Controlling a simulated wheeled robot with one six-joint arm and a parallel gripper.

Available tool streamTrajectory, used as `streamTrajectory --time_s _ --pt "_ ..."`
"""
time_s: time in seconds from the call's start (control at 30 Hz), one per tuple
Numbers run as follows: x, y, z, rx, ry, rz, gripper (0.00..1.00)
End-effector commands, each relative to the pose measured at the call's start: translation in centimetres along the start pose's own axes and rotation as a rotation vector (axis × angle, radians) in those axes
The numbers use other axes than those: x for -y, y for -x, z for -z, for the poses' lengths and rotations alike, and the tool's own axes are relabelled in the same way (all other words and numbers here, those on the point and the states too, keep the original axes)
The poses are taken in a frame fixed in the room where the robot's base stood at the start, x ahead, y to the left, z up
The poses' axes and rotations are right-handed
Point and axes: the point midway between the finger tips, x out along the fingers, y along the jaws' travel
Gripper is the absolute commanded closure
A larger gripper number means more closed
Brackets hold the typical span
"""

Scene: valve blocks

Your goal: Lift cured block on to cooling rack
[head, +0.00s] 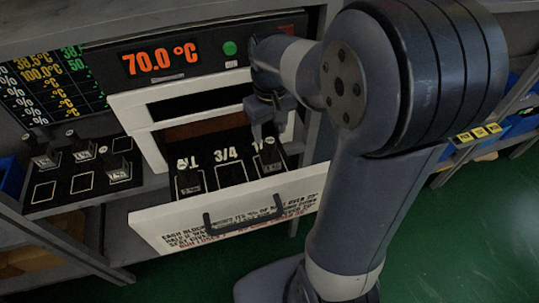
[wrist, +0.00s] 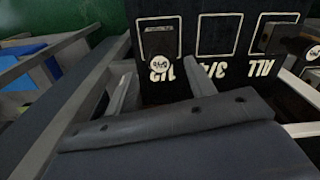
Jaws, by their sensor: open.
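An open drawer (head: 160,222) with a white front holds a black floor with three outlined slots marked ALL, 3/4 and 1/2. A dark block (head: 190,182) stands in the ALL slot and also shows at the right of the wrist view (wrist: 284,38). Another dark block (wrist: 158,40) with a round tag is in the 1/2 slot. The 3/4 slot (wrist: 219,34) is empty. My gripper (head: 266,135) is open and empty above the 1/2 end of the drawer. In the wrist view its fingers (wrist: 158,88) point toward the 1/2 block, apparently apart from it.
A black board (head: 75,188) with outlined squares and several dark blocks lies left of the drawer; I cannot tell whether it is the cooling rack. The oven display (head: 160,59) reads 70.0 °C. A lit readings board (head: 50,85) stands behind. Shelves with blue bins stand right.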

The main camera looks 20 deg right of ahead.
Motion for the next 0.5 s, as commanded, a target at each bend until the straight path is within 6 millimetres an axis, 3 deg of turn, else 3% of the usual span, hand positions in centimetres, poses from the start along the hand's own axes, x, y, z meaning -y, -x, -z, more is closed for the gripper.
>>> streamTrajectory --time_s 0.3,0.5 --pt "0.0 -4.3 -0.2 0.004 0.0 0.001 0.48" --pt "0.0 -4.9 -0.1 0.001 -0.001 0.0 0.48"
